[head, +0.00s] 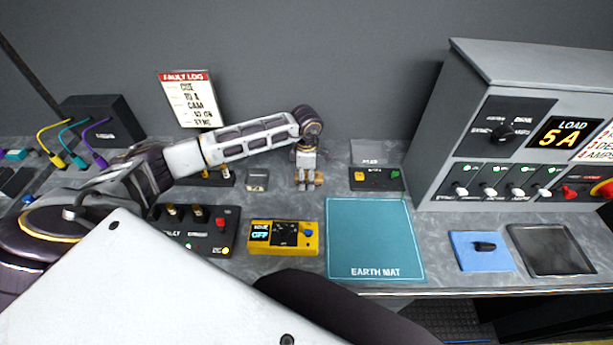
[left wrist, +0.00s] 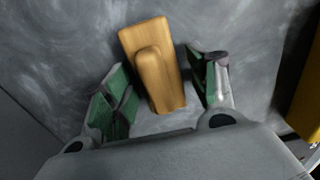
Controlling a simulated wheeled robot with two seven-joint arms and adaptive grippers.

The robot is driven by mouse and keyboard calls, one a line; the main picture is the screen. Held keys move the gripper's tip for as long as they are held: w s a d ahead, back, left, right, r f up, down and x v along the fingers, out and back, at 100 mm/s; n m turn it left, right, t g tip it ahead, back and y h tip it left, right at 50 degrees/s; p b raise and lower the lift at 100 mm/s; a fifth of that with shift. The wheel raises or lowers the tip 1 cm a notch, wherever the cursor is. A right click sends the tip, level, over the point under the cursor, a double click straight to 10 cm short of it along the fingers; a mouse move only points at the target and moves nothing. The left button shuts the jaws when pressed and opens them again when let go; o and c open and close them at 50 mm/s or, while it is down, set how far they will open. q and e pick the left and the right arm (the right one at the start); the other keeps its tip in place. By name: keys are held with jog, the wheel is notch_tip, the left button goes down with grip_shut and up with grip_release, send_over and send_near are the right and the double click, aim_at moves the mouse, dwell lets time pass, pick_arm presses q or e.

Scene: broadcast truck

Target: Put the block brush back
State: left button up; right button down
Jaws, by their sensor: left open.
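The block brush shows in the left wrist view as a tan wooden block with a raised rounded grip (left wrist: 158,72). It lies on the grey worktop, between and slightly beyond my open left fingers (left wrist: 168,92); gaps show on both sides. No bristles are visible. In the head view my left gripper (head: 306,187) points down at the middle of the bench, and only a small tan part of the brush (head: 319,178) shows beside it. My right gripper is not in view.
A teal earth mat (head: 372,245) lies right of the gripper. A yellow meter (head: 283,236) sits in front, and a small button box (head: 376,178) stands to the right. A blue pad (head: 470,260) and dark tray (head: 553,252) lie before the grey load cabinet (head: 450,120).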

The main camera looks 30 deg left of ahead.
pick_arm(q)
jog(key=shift+r, duration=0.15)
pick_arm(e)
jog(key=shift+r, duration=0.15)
pick_arm(q)
notch_tip(320, 180, up, 11)
jog(key=shift+r+b, duration=0.1)
jog(key=shift+b, duration=0.7)
jog(key=shift+r, duration=0.4)
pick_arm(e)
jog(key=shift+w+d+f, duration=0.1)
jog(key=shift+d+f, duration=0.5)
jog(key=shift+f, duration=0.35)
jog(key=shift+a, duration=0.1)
